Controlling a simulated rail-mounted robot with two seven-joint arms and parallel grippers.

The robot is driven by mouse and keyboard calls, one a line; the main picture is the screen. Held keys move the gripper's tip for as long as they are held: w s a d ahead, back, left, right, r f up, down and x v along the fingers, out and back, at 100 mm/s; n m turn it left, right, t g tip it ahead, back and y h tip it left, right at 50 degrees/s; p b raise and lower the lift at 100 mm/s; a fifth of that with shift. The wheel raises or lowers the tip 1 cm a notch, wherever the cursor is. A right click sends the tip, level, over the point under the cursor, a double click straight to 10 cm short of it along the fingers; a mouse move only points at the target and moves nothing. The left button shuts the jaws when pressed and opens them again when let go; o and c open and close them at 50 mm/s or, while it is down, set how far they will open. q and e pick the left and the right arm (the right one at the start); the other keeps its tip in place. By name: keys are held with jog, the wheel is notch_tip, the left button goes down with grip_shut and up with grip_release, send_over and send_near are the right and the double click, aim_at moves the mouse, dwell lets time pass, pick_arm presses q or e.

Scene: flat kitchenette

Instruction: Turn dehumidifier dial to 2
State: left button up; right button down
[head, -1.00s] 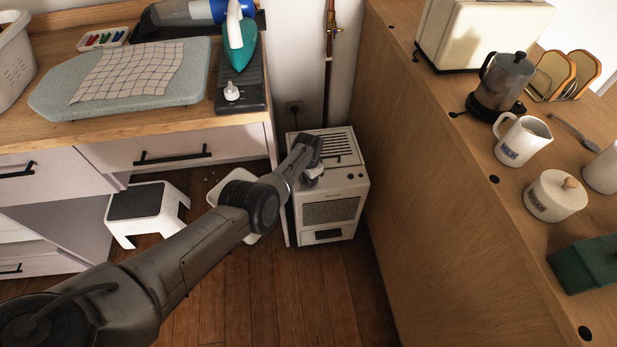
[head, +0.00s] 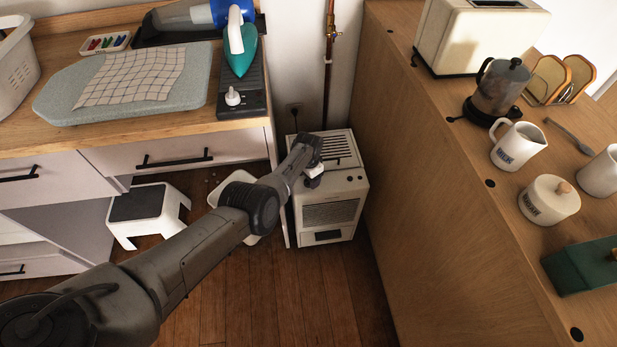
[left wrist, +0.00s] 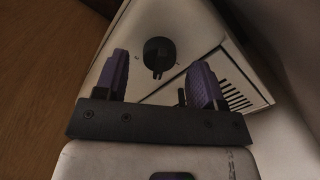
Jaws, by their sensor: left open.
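The dehumidifier (head: 332,212) is a white box with a vented front, on the floor between the counter and the wooden panel. In the left wrist view its pale top (left wrist: 195,25) carries a round black dial (left wrist: 159,54) with a pointer bar towards the bottom of the picture. Small marks sit around the dial; I cannot read them. My left gripper (head: 315,178) is over the dehumidifier's top. In the left wrist view its purple-padded fingers (left wrist: 160,78) are open and empty, with the dial showing between and beyond them. In the head view the arm hides the dial. My right gripper is not in view.
A wooden side panel (head: 430,180) stands close on the dehumidifier's right. The drawer counter (head: 200,150) is close on its left. A white step stool (head: 146,211) stands on the floor. An iron (head: 241,45) stands on the counter above. Floor in front is clear.

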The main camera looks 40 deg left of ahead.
pick_arm(q)
notch_tip(320, 180, up, 12)
jog(key=p, duration=0.8)
dwell(0.3)
